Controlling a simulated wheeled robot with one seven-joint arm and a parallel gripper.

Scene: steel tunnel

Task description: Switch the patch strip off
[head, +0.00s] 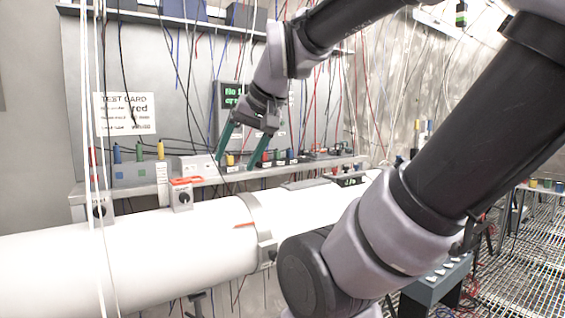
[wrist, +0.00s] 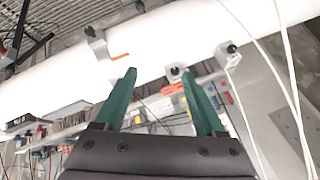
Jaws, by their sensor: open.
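My gripper (head: 235,163) is open and empty, with its two green fingers pointing down over the back shelf. It also shows in the wrist view (wrist: 158,72), with the fingers apart and nothing between them. A row of small coloured plugs and sockets (head: 278,160) stands on the shelf right beside and behind the fingers. A grey block with blue, green and yellow plugs (head: 134,173) stands further left. I cannot tell which of these is the patch strip, nor make out its switch. In the wrist view, coloured parts (wrist: 224,92) show beyond the right finger, blurred.
A thick white pipe (head: 150,255) runs in front of the shelf (head: 210,181). A knob box (head: 181,198) with an orange piece and a clamp (head: 262,228) sit on it. Many thin cables hang around my arm. A test card (head: 125,113) is on the back wall.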

